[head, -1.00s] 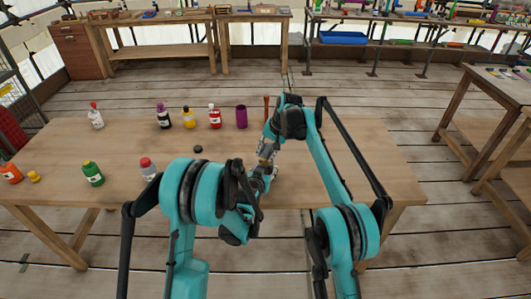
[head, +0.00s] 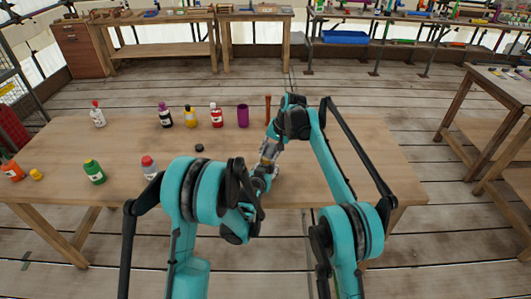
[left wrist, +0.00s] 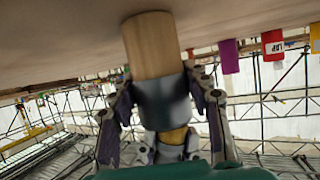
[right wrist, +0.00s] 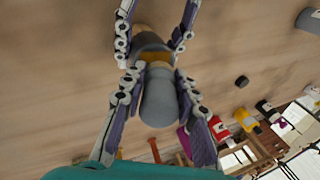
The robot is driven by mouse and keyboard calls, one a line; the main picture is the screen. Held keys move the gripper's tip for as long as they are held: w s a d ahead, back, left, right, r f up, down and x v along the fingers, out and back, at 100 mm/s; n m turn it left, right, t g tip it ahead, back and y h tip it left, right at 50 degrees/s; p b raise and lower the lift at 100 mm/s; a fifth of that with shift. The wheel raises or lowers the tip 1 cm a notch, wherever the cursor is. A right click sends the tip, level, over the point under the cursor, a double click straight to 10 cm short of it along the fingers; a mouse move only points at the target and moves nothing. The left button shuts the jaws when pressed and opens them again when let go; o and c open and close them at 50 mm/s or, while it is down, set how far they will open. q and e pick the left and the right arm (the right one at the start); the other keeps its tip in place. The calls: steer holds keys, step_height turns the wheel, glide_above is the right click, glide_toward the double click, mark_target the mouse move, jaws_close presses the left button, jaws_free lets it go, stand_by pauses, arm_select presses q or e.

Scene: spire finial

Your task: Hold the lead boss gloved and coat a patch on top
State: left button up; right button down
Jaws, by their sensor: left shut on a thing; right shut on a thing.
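My right gripper (right wrist: 160,100) is shut on a smooth grey rounded piece, apparently the lead boss (right wrist: 160,104). A yellow-brown part, perhaps bristles (right wrist: 155,57), lies between the grey band and the boss. It looks against the boss, but I cannot tell whether they touch. In the head view the two grippers meet above the table's front part, and my arms largely hide what they hold. No glove can be made out.
On the wooden table (head: 330,165) stand a black bottle (head: 165,118), a yellow bottle (head: 189,119), a red bottle (head: 215,118), a purple cylinder (head: 243,116) and an upright brown stick (head: 267,107). A black disc (head: 199,148) lies nearer. A green bottle (head: 94,174) stands left. The table's right side is clear.

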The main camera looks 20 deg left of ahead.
steer(key=shift+d, duration=0.15)
steer(key=shift+a, duration=1.1)
steer(key=shift+d+f, duration=0.1)
steer(key=shift+d, duration=1)
steer(key=shift+a, duration=1.1)
steer(key=shift+d, duration=1.1)
steer(key=shift+a, duration=1.1)
steer(key=shift+d, duration=0.6)
